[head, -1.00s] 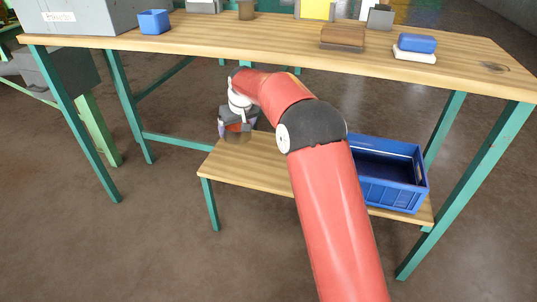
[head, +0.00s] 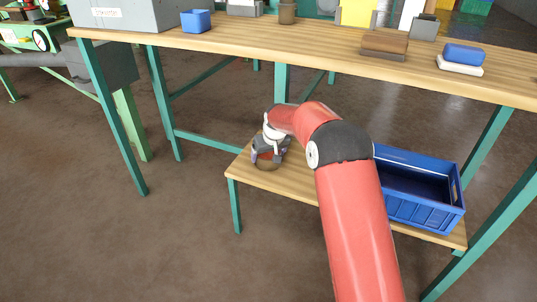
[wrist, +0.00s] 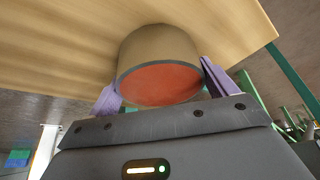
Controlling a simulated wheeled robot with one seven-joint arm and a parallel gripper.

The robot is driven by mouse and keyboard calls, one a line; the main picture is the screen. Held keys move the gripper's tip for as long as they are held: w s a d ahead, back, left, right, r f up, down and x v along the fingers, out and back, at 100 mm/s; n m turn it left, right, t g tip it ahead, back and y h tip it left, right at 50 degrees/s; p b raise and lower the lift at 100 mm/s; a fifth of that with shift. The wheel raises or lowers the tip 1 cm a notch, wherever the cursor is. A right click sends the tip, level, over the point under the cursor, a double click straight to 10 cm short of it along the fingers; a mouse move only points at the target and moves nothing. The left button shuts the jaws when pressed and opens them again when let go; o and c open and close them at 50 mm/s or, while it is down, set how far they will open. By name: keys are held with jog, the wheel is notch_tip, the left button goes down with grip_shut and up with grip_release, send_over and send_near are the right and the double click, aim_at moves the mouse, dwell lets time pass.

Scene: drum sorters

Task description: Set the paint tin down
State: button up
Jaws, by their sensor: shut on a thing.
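The paint tin (wrist: 155,52) is a brown cylinder with an orange-red top, seen between the purple fingers of my gripper (wrist: 160,84) in the wrist view. My gripper is shut on it. In the head view the tin (head: 266,165) shows below my gripper (head: 268,154), at the left end of the low wooden shelf (head: 298,182). The tin looks upright and at or very near the shelf top. Whether its base touches the wood cannot be told.
A blue crate (head: 425,212) stands on the shelf to the right, beyond my arm. The workbench top (head: 330,52) runs above and behind the shelf, with a blue bin (head: 196,21) and other items on it. Green legs frame the shelf.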

jog(key=o, duration=1.5)
jog(key=shift+o, duration=0.2)
jog(key=v, duration=0.7)
jog(key=shift+s+r+p, duration=0.1)
jog(key=shift+r+p, duration=0.2)
jog(key=shift+p, duration=0.1)
